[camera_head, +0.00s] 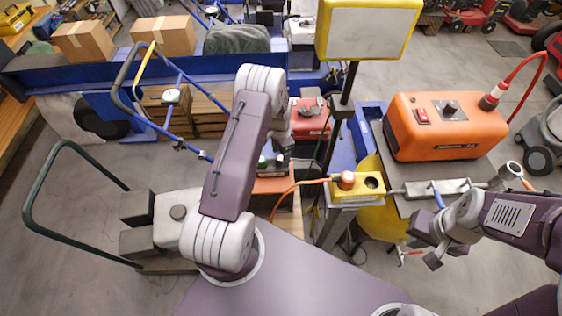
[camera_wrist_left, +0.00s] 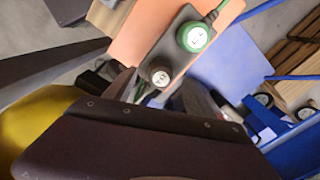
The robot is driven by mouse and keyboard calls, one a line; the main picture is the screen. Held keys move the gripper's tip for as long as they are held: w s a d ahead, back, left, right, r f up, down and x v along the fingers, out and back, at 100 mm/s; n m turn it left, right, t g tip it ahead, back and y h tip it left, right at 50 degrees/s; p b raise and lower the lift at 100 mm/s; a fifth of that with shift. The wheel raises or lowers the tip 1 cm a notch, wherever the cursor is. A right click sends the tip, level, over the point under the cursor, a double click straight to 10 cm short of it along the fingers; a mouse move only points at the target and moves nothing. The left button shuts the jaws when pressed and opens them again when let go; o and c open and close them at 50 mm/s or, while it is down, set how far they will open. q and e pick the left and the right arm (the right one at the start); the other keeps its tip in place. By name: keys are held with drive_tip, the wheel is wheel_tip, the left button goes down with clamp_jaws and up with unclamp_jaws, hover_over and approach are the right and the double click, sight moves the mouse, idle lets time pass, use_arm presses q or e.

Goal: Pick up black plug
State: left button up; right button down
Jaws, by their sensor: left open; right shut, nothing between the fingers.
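A dark round plug (camera_wrist_left: 158,76) with pale lettering sits in a small grey block on an orange surface, in the left wrist view. A green-rimmed plug with a green cord (camera_wrist_left: 195,38) sits beside it in the same block. In the head view the block (camera_head: 272,165) is small and partly hidden by my left arm. My left gripper (camera_head: 282,156) is over the block; its dark fingers (camera_wrist_left: 165,105) are open close to the dark plug. Whether they touch it I cannot tell. My right gripper (camera_head: 430,246) is shut and empty, in front of the right bench.
A yellow box (camera_head: 345,197) holds a red plug (camera_head: 347,180) with an orange cord and has an open socket. An orange unit (camera_head: 440,125) with a red cable stands on the right bench. A yellow-framed panel (camera_head: 368,30) stands behind on a post.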

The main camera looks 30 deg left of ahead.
sight(281, 158)
use_arm(q)
wheel_tip(281, 158, down, 3)
drive_tip(key=shift+w+f, duration=0.1)
drive_tip(key=shift+w, duration=0.05)
clamp_jaws()
